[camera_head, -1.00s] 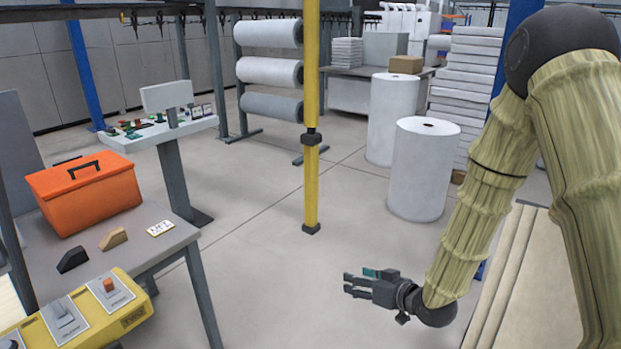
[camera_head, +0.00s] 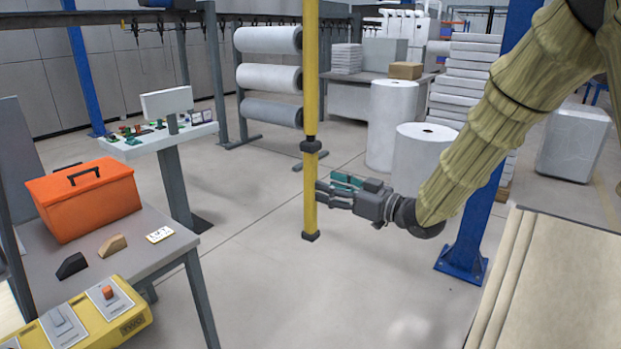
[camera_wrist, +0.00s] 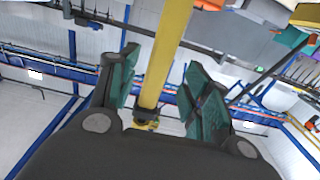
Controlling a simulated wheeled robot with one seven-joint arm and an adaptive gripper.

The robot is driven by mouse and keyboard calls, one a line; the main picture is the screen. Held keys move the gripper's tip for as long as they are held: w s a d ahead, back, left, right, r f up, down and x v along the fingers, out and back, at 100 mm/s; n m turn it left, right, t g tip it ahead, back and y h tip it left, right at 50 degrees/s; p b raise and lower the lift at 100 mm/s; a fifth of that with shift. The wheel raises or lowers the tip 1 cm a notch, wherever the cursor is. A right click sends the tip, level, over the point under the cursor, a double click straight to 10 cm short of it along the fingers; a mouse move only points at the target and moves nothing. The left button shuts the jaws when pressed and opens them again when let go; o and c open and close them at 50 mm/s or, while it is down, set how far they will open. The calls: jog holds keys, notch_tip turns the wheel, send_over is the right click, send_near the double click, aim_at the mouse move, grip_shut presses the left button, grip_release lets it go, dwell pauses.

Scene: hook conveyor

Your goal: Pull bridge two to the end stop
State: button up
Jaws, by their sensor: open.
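A yellow pole (camera_head: 311,190) with a black collar and a black foot hangs down in the middle of the head view, its foot above the floor. My gripper (camera_head: 324,190) is level with the pole's lower part, below the collar, its fingertips at the pole's right edge. In the wrist view the pole (camera_wrist: 166,60) runs between the two green-padded fingers (camera_wrist: 160,75), with a gap on each side. The jaws are open and not closed on it. The pole's top is out of the head view. I cannot make out bridge two or an end stop.
A yellow control box (camera_head: 90,318) and an orange toolbox (camera_head: 85,197) are on the table at left. A white console (camera_head: 160,138) stands behind. Large white rolls (camera_head: 420,165) and a blue post (camera_head: 475,235) stand to the right. The floor before the pole is clear.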

aim_at(311, 181)
jog(key=p+x, duration=0.1)
jog(key=x, duration=0.5)
jog(key=shift+w+a+p, duration=0.15)
jog(key=shift+a+p, duration=0.05)
jog(key=shift+p, duration=0.2)
grip_shut()
